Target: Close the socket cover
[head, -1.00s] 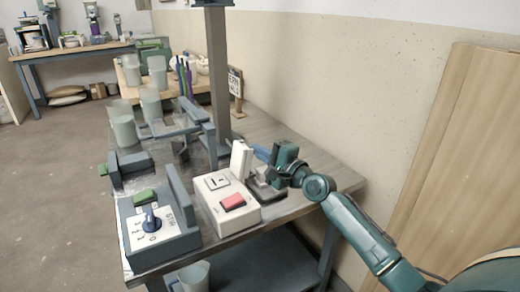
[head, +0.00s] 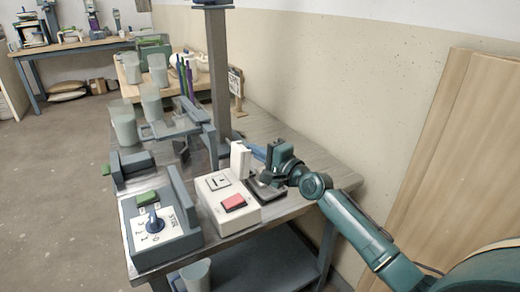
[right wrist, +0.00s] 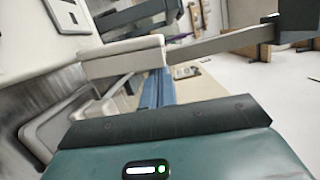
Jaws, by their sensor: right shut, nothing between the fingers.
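The white socket box (head: 222,214) stands on the workbench, with a socket face (head: 218,183) and a red switch (head: 233,202) on top. Its white cover (head: 239,160) is open and stands up at the back edge of the box. The cover also shows in the right wrist view (right wrist: 125,58), beyond the gripper's dark edge. My right gripper (head: 266,172) is shut and empty, just right of and behind the cover. Its fingertips are hard to make out, and I cannot tell whether they touch the cover. My left gripper is not in view.
A grey control box (head: 160,240) with a blue knob stands left of the socket box. A dark tray (head: 268,190) lies beside it on the right. A grey post (head: 218,85) rises behind. Translucent buckets (head: 124,128) stand at the back left.

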